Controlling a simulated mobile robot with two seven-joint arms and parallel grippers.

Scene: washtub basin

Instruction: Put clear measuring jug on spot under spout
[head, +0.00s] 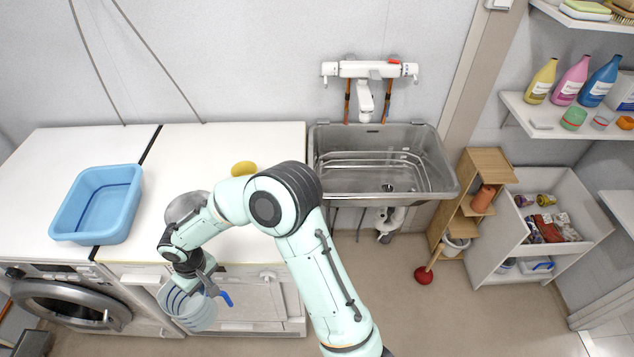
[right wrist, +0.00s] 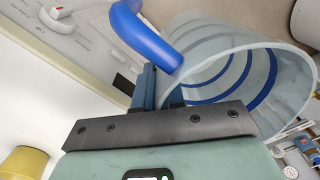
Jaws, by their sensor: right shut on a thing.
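The clear measuring jug (head: 190,310), with blue rings and a blue handle (head: 226,298), is in my right gripper (head: 207,284), in front of the white counter. In the right wrist view the jug (right wrist: 285,85) is tilted, and the jaws are shut on it beside the handle (right wrist: 145,38). The exact contact is partly hidden. The white tap spout (head: 365,101) hangs from the wall above the grey basin (head: 440,176). The floor of the basin under the spout holds no jug. My left gripper is not in view.
A blue tub (head: 68,222) and a yellow object (head: 243,168) stand on the white counter (head: 270,140). A grey round thing (head: 184,207) is partly hidden by my arm. A wooden shelf (head: 490,160) and a plunger (head: 423,275) are right of the basin.

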